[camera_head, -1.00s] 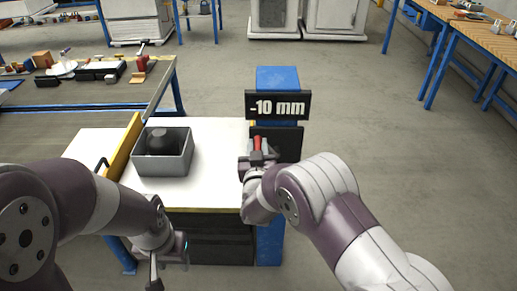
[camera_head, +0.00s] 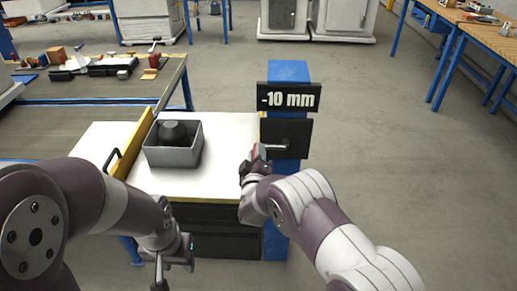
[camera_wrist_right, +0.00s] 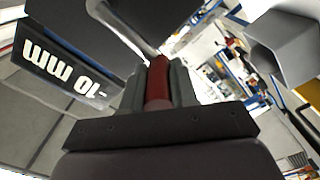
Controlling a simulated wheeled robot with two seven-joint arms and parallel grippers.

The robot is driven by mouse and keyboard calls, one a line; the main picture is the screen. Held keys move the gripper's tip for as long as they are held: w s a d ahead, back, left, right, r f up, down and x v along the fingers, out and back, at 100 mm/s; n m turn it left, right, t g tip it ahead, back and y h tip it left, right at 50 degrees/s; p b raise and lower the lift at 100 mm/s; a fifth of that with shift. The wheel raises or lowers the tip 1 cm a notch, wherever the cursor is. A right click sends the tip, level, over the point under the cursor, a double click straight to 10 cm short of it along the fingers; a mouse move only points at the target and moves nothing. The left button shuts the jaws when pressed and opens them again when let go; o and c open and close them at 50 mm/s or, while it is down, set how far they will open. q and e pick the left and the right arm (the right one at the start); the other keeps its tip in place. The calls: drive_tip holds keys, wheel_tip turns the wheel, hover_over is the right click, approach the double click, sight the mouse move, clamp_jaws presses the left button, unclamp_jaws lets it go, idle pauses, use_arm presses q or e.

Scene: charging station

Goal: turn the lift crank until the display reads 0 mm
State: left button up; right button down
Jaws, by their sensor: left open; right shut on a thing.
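The display (camera_head: 289,97) on the blue post (camera_head: 288,71) reads -10 mm; it also shows, turned over, in the right wrist view (camera_wrist_right: 62,68). Below it is a black plate (camera_head: 292,137) with the grey crank arm (camera_head: 277,147) reaching left from it. My right gripper (camera_head: 256,160) is shut on the red crank handle (camera_wrist_right: 158,82), left of the plate; the handle lies between the fingers in the right wrist view. My left gripper (camera_head: 172,262) is open and empty, low in front of the white table, apart from the crank.
A grey bin (camera_head: 172,157) with a dark round object (camera_head: 172,132) inside stands on the white table (camera_head: 222,180). A yellow rail (camera_head: 139,145) runs along the table's left side. A workbench with several tools is at upper left. The floor right of the post is clear.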

wheel_tip(320, 180, down, 7)
drive_tip(key=d+n+b, duration=0.1)
drive_tip(key=d+n, duration=0.1)
drive_tip(key=n, duration=0.6)
drive_tip(key=shift+d+r, duration=0.2)
drive_tip(key=shift+s+d+f, duration=0.1)
drive_tip(key=shift+d, duration=0.05)
drive_tip(key=c, duration=0.9)
unclamp_jaws()
drive_tip(key=shift+d, duration=0.1)
